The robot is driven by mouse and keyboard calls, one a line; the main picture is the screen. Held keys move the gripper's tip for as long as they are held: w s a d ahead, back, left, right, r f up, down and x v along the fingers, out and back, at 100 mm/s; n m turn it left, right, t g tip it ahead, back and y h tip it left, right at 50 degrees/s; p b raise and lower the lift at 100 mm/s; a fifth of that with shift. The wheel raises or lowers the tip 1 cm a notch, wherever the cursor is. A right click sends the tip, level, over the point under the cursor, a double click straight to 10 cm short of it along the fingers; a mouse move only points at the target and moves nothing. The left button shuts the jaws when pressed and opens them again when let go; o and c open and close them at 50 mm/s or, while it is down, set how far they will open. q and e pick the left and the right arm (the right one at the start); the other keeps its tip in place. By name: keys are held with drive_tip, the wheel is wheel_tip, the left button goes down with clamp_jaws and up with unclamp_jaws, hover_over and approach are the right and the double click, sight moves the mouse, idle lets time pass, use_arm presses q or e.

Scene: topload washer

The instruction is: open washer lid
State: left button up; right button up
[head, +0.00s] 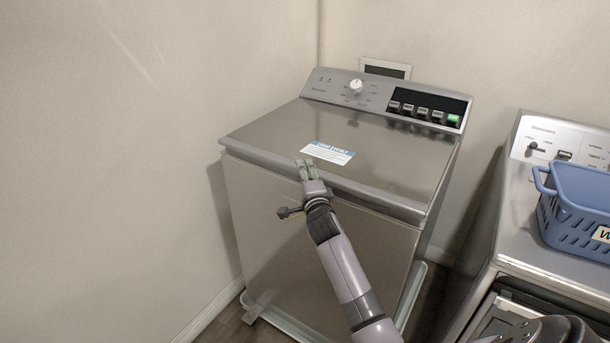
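The topload washer stands in the corner, with its brushed-metal lid (385,140) down and flat on top. A blue and white label (328,153) lies on the lid near its front edge. I cannot tell whether the fingertips touch the lid's edge.
The washer's control panel (385,98) with a white knob (356,86) rises behind the lid. A second appliance (525,235) stands to the right, with a blue basket (575,212) on top. A wall is close on the washer's left.

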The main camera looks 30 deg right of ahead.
clamp_jaws()
idle(0.4)
idle(0.4)
